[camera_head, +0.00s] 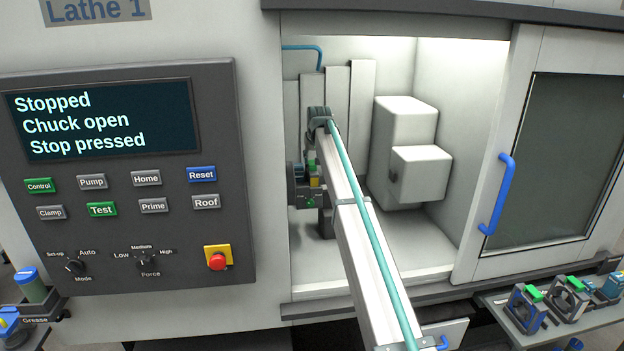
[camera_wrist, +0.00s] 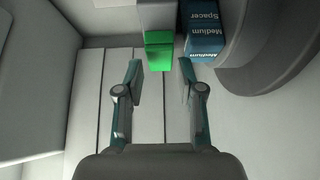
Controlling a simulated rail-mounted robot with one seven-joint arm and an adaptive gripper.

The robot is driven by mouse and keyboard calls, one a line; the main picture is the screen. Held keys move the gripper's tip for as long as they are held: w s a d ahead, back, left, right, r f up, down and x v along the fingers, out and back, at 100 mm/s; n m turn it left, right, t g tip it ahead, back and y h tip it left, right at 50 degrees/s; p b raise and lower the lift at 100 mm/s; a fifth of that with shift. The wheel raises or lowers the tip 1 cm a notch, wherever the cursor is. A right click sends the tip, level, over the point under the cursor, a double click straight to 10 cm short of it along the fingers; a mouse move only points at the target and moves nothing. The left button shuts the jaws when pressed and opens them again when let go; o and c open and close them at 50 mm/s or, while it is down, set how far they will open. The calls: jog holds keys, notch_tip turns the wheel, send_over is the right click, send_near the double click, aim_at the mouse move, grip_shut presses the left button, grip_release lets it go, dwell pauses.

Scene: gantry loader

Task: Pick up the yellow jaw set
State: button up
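A green-ended grey block (camera_wrist: 159,54) lies just ahead of the gap between the fingertips. No yellow shows in the wrist view.
A blue block marked Medium Spacer (camera_wrist: 203,32) sits right of the green-ended block, close to a round grey body (camera_wrist: 275,50). The lathe door (camera_head: 545,150) stands open to the right. Green-topped black fixtures (camera_head: 527,308) stand on a shelf at the lower right.

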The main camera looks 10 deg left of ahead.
jog(key=shift+x, duration=1.3)
grip_shut()
jog(key=shift+r, duration=0.25)
jog(key=shift+r, duration=0.5)
notch_tip(320, 180, up, 22)
jog(key=p, duration=0.7)
jog(key=shift+f+p, duration=0.15)
jog(key=shift+p, duration=0.15)
